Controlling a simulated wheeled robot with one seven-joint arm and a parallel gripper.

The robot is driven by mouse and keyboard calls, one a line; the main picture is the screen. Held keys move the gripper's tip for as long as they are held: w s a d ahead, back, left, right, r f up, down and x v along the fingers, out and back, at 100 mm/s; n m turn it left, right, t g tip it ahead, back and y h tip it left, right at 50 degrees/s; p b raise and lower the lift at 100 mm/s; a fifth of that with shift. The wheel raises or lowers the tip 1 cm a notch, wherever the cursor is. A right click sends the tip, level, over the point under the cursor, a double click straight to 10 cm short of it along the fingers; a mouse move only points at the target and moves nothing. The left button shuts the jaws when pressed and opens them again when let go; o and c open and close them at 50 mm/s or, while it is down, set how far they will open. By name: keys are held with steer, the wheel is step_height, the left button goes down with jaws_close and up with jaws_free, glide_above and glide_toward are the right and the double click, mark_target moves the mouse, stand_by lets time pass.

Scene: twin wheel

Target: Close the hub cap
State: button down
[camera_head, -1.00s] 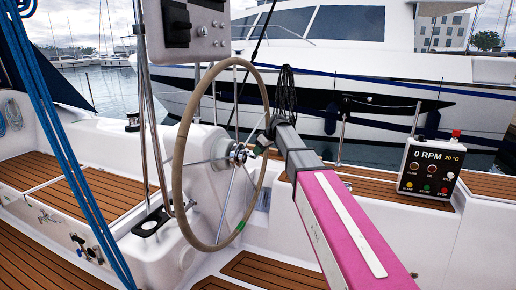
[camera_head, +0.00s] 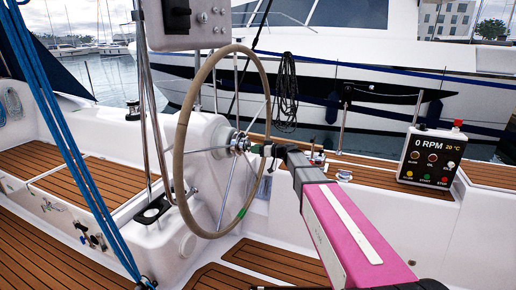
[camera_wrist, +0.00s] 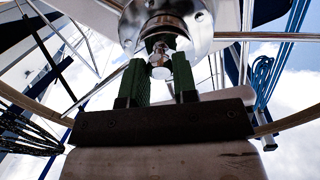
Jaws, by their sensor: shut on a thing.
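The steering wheel (camera_head: 178,150) stands upright at the middle left in the head view, with a shiny metal hub (camera_head: 238,143) at its centre. My gripper (camera_head: 256,148) is at the hub's right side. In the wrist view, the round metal hub (camera_wrist: 196,22) with bolt holes is at the top. The green fingers of my gripper (camera_wrist: 160,66) reach up to it from below. They are shut on a small silver hub cap knob (camera_wrist: 161,72) at the hub's centre. The cap's edge and whether it sits flush are hidden.
Wheel spokes (camera_wrist: 95,88) spread around the hub. A control box (camera_head: 430,155) reading 0 RPM stands on the right bench. Blue ropes (camera_head: 70,150) hang at the left. A white pedestal (camera_head: 205,190) is behind the wheel. The wooden floor (camera_head: 50,245) is clear at left.

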steer(key=shift+w+a+f+t+y, duration=0.15)
steer(key=shift+a+f+t+y, duration=0.3)
steer(key=shift+y, duration=0.55)
steer(key=c, duration=0.9)
jaws_free()
steer(key=v, duration=1)
steer(key=shift+d, duration=0.35)
steer(key=shift+s, duration=0.2)
